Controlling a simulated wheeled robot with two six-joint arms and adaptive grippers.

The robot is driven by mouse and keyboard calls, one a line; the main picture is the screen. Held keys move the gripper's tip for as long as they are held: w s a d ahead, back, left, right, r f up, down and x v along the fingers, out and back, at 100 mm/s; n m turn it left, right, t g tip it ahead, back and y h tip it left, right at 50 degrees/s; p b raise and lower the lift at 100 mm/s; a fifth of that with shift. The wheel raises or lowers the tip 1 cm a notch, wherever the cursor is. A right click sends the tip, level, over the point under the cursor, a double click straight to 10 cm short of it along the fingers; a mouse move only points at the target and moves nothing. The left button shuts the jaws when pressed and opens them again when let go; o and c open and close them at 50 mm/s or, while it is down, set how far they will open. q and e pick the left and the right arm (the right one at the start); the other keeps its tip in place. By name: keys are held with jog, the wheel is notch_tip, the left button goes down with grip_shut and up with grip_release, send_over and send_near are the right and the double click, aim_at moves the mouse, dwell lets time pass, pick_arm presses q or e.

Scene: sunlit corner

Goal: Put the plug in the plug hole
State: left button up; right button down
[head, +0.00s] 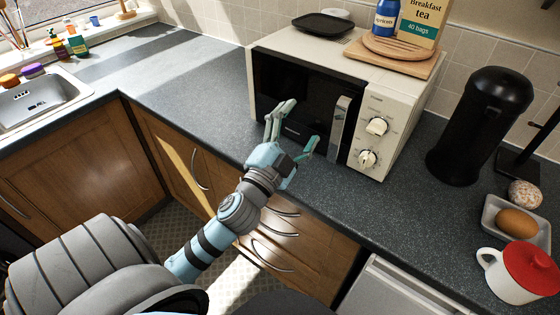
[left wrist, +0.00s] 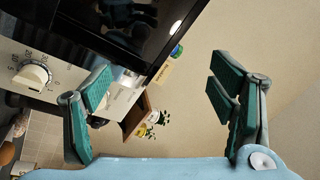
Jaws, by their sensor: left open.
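My left gripper (head: 297,126) is open and empty in front of the microwave's dark door, above the worktop edge. In the left wrist view its two green-padded fingers (left wrist: 160,68) stand wide apart with nothing between them held. The sink (head: 42,98) is a pale basin at the far left of the head view, well away from the gripper. A small dark round spot (head: 22,93) in it looks like the plug hole. I cannot make out a plug in either view. My right gripper is not in view.
A cream microwave (head: 388,109) stands close to my left gripper, with a round board (head: 397,48) on top. A black canister (head: 480,125), an egg tray (head: 541,236) and a red-lidded white pot (head: 519,274) are at right. The worktop (head: 185,75) between sink and microwave is clear.

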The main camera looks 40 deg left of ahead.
pick_arm(q)
jog(key=d+r+m+t+h, duration=0.2)
jog(key=d+r+m+h, duration=0.3)
jog(key=r+m+h, duration=0.25)
jog(key=d+m+g+h, duration=0.9)
jog(key=m+g+h, duration=0.2)
jog(key=m, duration=1)
jog(key=w+a+f+m+g+y, duration=0.25)
jog(key=a+f+g+y, duration=0.25)
jog(key=a+f+y, duration=0.5)
jog(key=s+a+f+n+g+y, duration=0.1)
jog(key=s+a+y, duration=0.1)
jog(key=a, duration=0.5)
jog(key=s+a+n+g+y, duration=0.1)
jog(key=s+a+y, duration=0.15)
jog(key=a, duration=0.35)
jog(key=x, duration=1.3)
jog(key=shift+f, duration=0.2)
jog(key=shift+w+f, duration=0.15)
jog(key=shift+w, duration=0.05)
jog(key=shift+c, duration=0.3)
